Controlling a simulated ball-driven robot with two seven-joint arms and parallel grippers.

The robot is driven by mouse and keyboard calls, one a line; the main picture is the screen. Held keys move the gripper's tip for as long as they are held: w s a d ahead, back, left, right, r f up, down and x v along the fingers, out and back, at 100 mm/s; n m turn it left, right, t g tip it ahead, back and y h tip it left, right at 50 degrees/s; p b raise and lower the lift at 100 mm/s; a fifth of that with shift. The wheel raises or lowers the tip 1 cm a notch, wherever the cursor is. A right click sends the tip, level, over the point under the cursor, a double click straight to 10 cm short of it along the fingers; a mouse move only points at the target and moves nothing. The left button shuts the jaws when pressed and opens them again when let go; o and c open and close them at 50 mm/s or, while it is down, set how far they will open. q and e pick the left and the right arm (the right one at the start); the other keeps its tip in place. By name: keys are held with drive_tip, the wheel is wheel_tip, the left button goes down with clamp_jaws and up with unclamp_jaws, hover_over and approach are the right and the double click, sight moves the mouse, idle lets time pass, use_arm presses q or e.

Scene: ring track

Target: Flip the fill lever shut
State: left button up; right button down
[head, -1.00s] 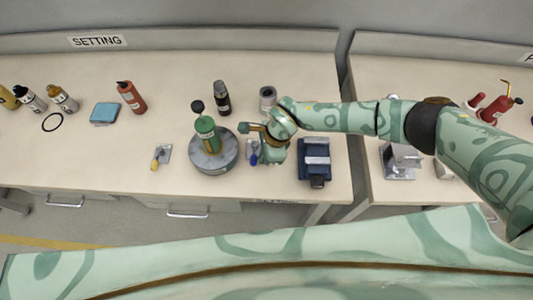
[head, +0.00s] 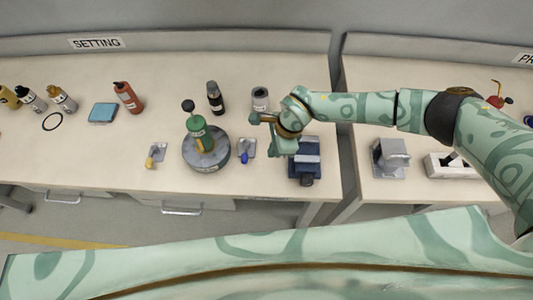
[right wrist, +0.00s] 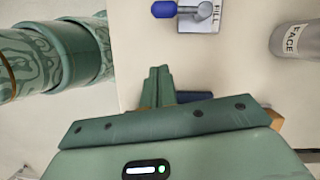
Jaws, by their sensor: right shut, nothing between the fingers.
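The fill lever has a blue knob (head: 244,158) on a small light plate (head: 247,143) right of the round grey turntable. The right wrist view shows the blue knob (right wrist: 164,9) at the top, left of its metal pivot (right wrist: 204,10), on a plate marked FILL. In the head view the knob lies toward the table's front edge. My right gripper (head: 278,148) is to the right of the lever, apart from it. Its fingers (right wrist: 157,85) are together and empty in the right wrist view. My left gripper is not in view.
A green bottle-like piece (head: 200,134) stands on the turntable (head: 206,160). A yellow-knobbed lever (head: 150,161) is left of it. A dark blue device (head: 304,170) sits close right of my gripper. A grey FACE can (head: 260,97) and a black bottle (head: 215,98) stand behind.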

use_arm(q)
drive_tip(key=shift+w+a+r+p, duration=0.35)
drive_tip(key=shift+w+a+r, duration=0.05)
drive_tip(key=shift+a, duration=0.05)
use_arm(e)
drive_tip(key=v, duration=0.6)
drive_tip(key=shift+a+r, duration=0.35)
drive_tip(key=shift+r, duration=0.05)
